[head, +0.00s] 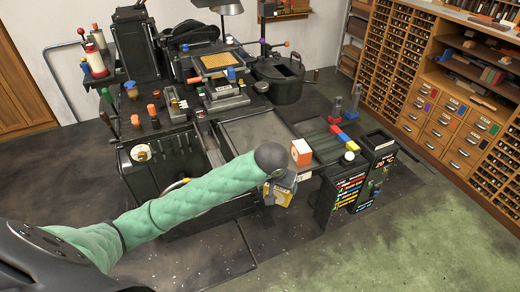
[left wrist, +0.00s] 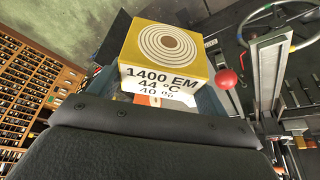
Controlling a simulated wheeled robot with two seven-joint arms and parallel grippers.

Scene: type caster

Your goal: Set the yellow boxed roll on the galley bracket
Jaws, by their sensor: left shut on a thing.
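The yellow boxed roll (left wrist: 165,50) is a yellow and white box with a spiral disc and "1400 EM" printed on it. My left gripper (left wrist: 160,88) is shut on it, with a blue-grey finger on each side in the left wrist view. In the head view the box (head: 283,197) shows below the end of my green left arm, partly covered by the left gripper (head: 280,182). It hangs in front of the machine's front edge. I cannot tell for sure which part is the galley bracket. My right gripper is in neither view.
An orange and white box (head: 301,153) stands just behind the held box. A dark ribbed tray (head: 318,138) and a black stand with coloured keys (head: 348,192) are to its right. A red-knobbed lever (left wrist: 226,79) is near the box. Floor (head: 420,245) at front right is clear.

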